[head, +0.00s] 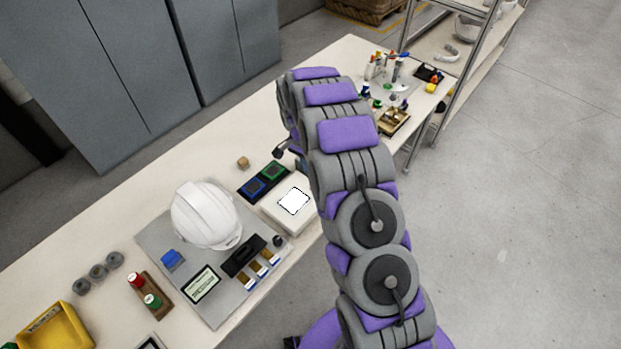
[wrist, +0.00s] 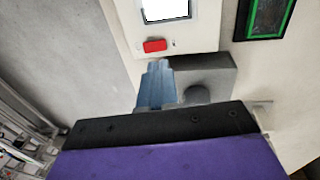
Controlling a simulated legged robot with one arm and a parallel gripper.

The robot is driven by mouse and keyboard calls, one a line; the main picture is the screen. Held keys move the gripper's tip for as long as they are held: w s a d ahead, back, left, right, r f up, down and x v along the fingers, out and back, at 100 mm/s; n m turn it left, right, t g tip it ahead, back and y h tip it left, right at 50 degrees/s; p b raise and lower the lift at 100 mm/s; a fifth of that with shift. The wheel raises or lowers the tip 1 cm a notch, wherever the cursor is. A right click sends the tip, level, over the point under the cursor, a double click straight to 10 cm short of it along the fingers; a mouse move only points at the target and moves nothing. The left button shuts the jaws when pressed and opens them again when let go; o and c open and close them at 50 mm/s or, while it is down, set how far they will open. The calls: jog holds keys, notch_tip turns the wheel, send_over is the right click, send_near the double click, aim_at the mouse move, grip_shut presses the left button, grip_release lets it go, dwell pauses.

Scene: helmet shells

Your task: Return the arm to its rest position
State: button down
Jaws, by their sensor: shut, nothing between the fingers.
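My arm (head: 350,140), grey with purple pads, rises from the bottom of the head view and reaches up over the right edge of the long table (head: 130,185). It bends at the top and its end is mostly hidden behind its own links. In the wrist view my gripper (wrist: 155,82) shows as blue-grey fingers, shut and holding nothing. The fingers appear near the white box with a screen (wrist: 190,35) and its red button (wrist: 155,45). I cannot tell the height of the fingers above the table.
A white helmet (head: 206,214) sits on a grey mat (head: 205,305). The white box (head: 282,217) and a dark tray with blue and green squares (head: 264,181) stand near my arm. Bottles (head: 380,65) stand at the far end. Shelving (head: 465,60) stands beyond; open floor lies right.

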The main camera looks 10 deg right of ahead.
jog(key=s+r+n, duration=0.1)
jog(key=s+r, duration=0.3)
jog(key=r, duration=0.3)
jog(key=s+r+n, duration=0.2)
jog(key=s+r, duration=0.2)
jog(key=r, duration=0.4)
jog(key=s+r+n+y+b, duration=0.1)
jog(key=s+r, duration=0.2)
jog(key=s, duration=0.3)
jog(key=s+r+n+b, duration=0.1)
jog(key=s+r+n, duration=0.15)
jog(key=s, duration=0.35)
jog(key=s+r+n+b, duration=0.1)
jog(key=s+n, duration=0.3)
jog(key=s, duration=1.9)
jog(key=shift+s+r, duration=0.25)
jog(key=shift+s, duration=0.1)
